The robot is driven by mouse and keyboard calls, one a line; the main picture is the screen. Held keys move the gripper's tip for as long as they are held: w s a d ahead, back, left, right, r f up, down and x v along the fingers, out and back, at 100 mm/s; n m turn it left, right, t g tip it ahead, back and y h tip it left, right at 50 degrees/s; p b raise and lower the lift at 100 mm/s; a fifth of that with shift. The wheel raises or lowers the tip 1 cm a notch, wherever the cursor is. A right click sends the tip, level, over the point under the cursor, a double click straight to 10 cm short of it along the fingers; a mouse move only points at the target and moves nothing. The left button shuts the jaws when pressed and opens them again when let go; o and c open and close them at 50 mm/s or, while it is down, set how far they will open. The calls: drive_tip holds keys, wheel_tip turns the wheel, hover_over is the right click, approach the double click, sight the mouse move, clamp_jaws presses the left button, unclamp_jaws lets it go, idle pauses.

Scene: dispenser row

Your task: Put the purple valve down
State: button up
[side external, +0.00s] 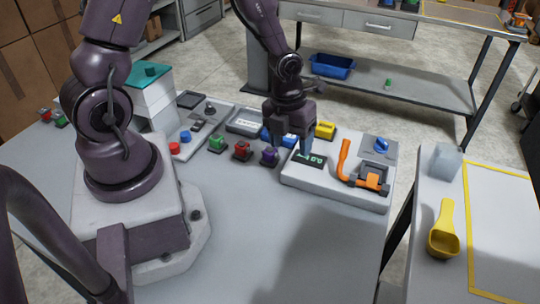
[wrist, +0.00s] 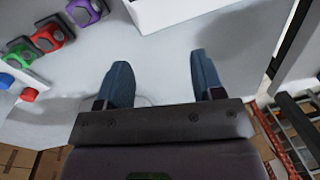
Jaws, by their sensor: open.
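The purple valve (side external: 269,156) sits on the grey table at the right end of a row, beside a red valve (side external: 241,151) and a green valve (side external: 216,144). In the wrist view the purple valve (wrist: 84,12) shows at the top left, on a dark base, outside my fingers. My gripper (side external: 293,147) points down just to the right of the purple valve, by the white console (side external: 335,194). Its blue fingers (wrist: 162,75) are apart with nothing between them in the wrist view. How high the fingertips are above the surface I cannot tell.
The console carries a small display (side external: 309,159), an orange handle (side external: 343,156) and a blue knob (side external: 381,146). A yellow block (side external: 325,130) stands behind it. Red and blue buttons (side external: 180,143) lie to the left. The front of the table is clear.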

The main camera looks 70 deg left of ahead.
drive_tip(key=s+a+r+n+y, duration=0.1)
drive_tip(key=a+r+n, duration=0.15)
drive_tip(key=a, duration=0.65)
hover_over(269, 150)
drive_tip(key=shift+m+g, duration=0.4)
drive_tip(key=shift+m, duration=0.05)
wheel_tip(269, 150, down, 6)
drive_tip(key=shift+r, duration=0.1)
drive_tip(key=shift+w+a+f, duration=0.1)
drive_tip(key=shift+w+f, duration=0.05)
drive_tip(key=shift+f, duration=0.9)
drive_tip(key=shift+w+a+f, duration=0.1)
drive_tip(key=shift+w+f, duration=0.05)
drive_tip(key=shift+f, duration=0.9)
drive_tip(key=shift+w+a+f, duration=0.1)
drive_tip(key=shift+w+f, duration=0.05)
drive_tip(key=shift+f, duration=0.9)
drive_tip(key=c, duration=0.9)
drive_tip(key=shift+r, duration=0.1)
